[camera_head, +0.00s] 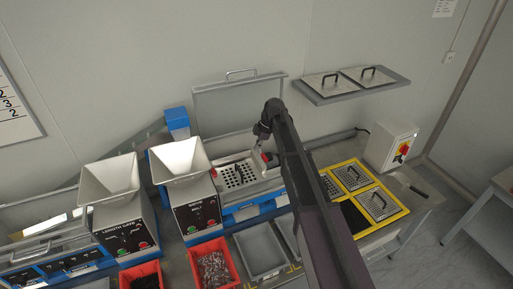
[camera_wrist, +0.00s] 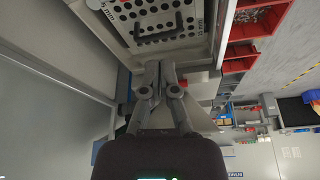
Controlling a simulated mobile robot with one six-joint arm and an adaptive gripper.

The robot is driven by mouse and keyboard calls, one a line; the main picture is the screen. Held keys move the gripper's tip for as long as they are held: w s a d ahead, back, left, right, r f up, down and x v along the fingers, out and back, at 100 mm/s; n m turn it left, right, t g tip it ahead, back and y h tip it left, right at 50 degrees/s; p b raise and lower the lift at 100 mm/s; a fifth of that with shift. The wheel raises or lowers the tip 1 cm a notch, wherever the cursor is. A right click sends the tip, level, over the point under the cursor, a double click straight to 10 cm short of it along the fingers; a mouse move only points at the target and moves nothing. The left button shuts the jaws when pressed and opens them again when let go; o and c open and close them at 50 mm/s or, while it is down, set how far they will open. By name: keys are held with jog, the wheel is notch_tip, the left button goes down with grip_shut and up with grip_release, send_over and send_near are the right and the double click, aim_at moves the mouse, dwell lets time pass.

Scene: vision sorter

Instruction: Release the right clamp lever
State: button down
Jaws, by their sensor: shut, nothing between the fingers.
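The perforated sieve plate (camera_head: 238,176) lies in the middle machine, and it fills the top of the wrist view (camera_wrist: 190,18) with its dark handle. A small red part (camera_head: 265,157), probably the clamp lever's tip, shows at the plate's right end beside my gripper. A red bit also shows just right of my fingers in the wrist view (camera_wrist: 184,82). My gripper (camera_wrist: 160,66) is shut and empty, its fingertips close to the plate's edge. In the head view my arm and gripper hide part of this spot. I cannot tell whether the fingers touch the lever.
Two hoppers (camera_head: 109,180) (camera_head: 180,160) stand left of the plate. Red bins (camera_head: 213,262) and grey trays (camera_head: 262,250) sit in front. A yellow-framed rack (camera_head: 378,204) with plates lies right. A wall shelf (camera_head: 352,91) holds two plates, and a control box (camera_head: 390,148) stands far right.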

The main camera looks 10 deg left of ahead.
jog(key=shift+p+v, duration=1.85)
jog(key=shift+v, duration=0.5)
jog(key=shift+w, duration=0.15)
jog(key=s+d+f+m+h+b, duration=0.1)
jog(key=s+d+f+m+b, duration=0.2)
jog(key=s+d+m, duration=0.4)
jog(key=s+d+f+m+h+b, duration=0.1)
jog(key=s+d+f+m+b, duration=0.3)
jog(key=s+d+m, duration=0.3)
jog(key=s+d+f+m+t+h+b, duration=0.1)
jog(key=s+d+f+m+b, duration=0.2)
jog(key=s+d+m, duration=0.4)
jog(key=s+d+f, duration=0.1)
jog(key=s+d, duration=0.2)
jog(key=s, duration=0.4)
jog(key=shift+d+f+h+b, duration=0.25)
jog(key=shift+f+h+b, duration=0.1)
jog(key=shift+f+h, duration=0.05)
